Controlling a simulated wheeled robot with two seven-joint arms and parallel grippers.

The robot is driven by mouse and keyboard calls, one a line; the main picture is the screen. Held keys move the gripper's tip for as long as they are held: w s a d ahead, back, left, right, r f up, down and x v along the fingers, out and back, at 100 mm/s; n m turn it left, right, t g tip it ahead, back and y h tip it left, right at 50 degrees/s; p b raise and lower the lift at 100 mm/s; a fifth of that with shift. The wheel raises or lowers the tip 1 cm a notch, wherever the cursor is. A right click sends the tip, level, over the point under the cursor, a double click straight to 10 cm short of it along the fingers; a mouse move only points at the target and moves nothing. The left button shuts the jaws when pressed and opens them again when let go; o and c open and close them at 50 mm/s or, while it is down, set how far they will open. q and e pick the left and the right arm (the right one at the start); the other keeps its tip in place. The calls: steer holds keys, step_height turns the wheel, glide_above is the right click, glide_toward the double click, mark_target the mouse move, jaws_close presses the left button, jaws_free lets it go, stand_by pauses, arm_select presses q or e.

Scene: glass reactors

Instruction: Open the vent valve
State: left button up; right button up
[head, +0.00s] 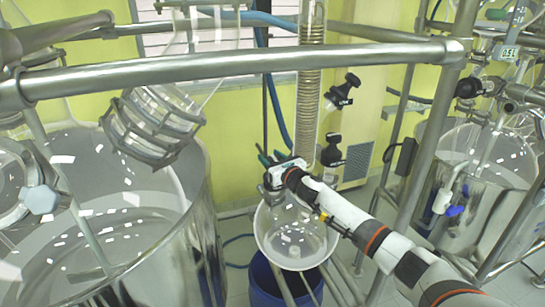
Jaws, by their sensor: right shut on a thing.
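My right arm comes in from the lower right, and its gripper (273,180) is at the neck above a round glass vessel (292,240). It is shut on a small fitting there, which I take to be the vent valve. Dark green handle-like parts (265,157) show just above and behind the gripper. The fingers and my wrist hide most of the fitting, so I cannot tell how far the valve is turned. My left gripper is not in view.
A thick steel rail (240,66) crosses in front at the top. A large steel vessel (207,215) fills the lower left, and another reactor (478,165) stands at the right. A coiled glass condenser (308,95) rises behind my gripper. A blue bin (262,283) is below the glass vessel.

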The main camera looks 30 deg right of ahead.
steer(key=n+y, duration=0.2)
steer(key=y, duration=0.2)
steer(key=shift+n, duration=0.3)
steer(key=shift+a+n+g+y+b, duration=0.15)
steer(key=shift+n+g+y+b, duration=0.35)
steer(key=shift+y, duration=0.4)
steer(key=shift+a+n+g+y+b, duration=0.15)
steer(key=shift+n+g+y+b, duration=0.1)
steer(key=shift+n+y, duration=0.55)
steer(key=shift+y, duration=0.4)
steer(key=shift+r, duration=0.1)
steer(key=o, duration=1)
